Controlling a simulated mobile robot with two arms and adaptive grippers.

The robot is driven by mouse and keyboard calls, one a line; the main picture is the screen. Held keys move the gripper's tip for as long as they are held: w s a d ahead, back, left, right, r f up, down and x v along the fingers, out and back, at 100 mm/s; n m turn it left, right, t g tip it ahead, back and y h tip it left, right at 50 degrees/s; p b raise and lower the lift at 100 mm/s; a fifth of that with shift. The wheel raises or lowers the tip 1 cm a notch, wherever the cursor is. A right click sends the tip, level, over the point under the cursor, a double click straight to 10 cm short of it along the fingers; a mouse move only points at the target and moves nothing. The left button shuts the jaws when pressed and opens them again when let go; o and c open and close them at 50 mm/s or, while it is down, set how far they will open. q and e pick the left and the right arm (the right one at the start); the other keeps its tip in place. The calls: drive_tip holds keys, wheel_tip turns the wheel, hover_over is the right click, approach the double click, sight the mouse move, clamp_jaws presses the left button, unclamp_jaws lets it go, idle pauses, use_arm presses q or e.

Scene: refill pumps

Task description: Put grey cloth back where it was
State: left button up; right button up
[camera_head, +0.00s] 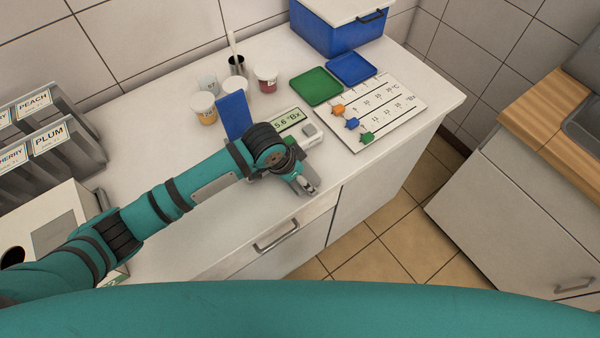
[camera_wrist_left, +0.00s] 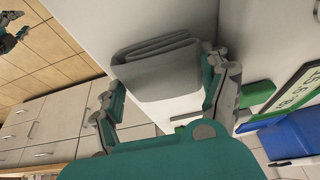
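The grey cloth (camera_wrist_left: 158,72) is a folded, layered pad on the white counter in the left wrist view. My left gripper (camera_wrist_left: 163,62) has its fingers spread, one on each side of the cloth. The right finger is close to the cloth's edge; I cannot tell whether it touches. In the head view my left gripper (camera_head: 306,184) is low over the counter's front edge, and I cannot make out the cloth there. Part of my right arm's end (camera_wrist_left: 12,34) shows at the top left of the left wrist view, too small to read its fingers.
A refractometer (camera_head: 313,133), a green tray (camera_head: 315,86), a blue tray (camera_head: 351,68) and a white marked board (camera_head: 398,108) lie beyond my left gripper. Cups (camera_head: 204,108) stand near the wall. A blue box (camera_head: 335,32) stands at the back.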

use_arm(q)
drive_tip(key=b+v, duration=0.1)
drive_tip(key=v, duration=1.1)
drive_tip(key=shift+r, duration=0.2)
